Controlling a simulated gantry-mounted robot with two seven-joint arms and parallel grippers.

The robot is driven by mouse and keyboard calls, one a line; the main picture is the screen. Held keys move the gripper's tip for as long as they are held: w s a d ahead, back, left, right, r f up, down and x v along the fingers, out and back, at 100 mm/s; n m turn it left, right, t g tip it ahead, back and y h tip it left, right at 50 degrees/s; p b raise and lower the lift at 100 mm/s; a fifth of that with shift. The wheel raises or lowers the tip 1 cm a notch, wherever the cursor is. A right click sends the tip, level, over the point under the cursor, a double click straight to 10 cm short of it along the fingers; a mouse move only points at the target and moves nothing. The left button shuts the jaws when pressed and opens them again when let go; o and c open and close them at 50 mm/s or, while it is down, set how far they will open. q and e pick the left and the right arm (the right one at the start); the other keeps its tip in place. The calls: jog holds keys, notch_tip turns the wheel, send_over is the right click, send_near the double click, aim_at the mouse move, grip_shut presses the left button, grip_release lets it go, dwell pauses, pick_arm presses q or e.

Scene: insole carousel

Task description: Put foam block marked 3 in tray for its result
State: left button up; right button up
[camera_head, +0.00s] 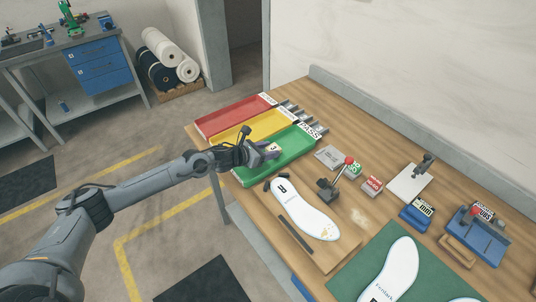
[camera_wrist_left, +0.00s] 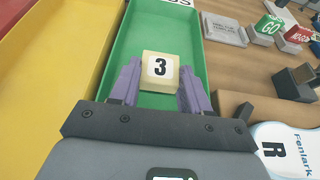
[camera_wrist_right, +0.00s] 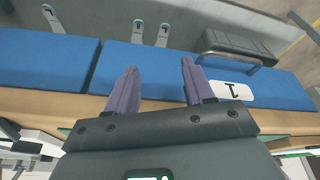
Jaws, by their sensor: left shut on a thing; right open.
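The foam block marked 3 (camera_wrist_left: 160,70) is cream with a black 3 on a white label. It also shows in the head view (camera_head: 272,149), over the green tray. My left gripper (camera_wrist_left: 158,88) is shut on the block, with a purple finger on each side. The block is over the green tray (camera_wrist_left: 190,28), whose label reads PASS (camera_head: 310,131) in the head view; I cannot tell whether it touches the tray floor. The yellow tray (camera_head: 243,126) and red tray (camera_head: 232,116) lie beside it. My right gripper (camera_wrist_right: 160,85) is open and empty, over blue drawer fronts.
An insole (camera_head: 304,208), a red-knobbed lever device (camera_head: 335,180), a NO GO block (camera_head: 372,185) and a blue stamp device (camera_head: 476,235) stand on the bench. A green mat (camera_head: 437,270) with another insole lies at the front. The red and yellow trays look empty.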

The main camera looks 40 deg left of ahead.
pick_arm(q)
jog(key=shift+f, duration=0.95)
jog(key=shift+f, duration=0.15)
jog(key=o, duration=1.1)
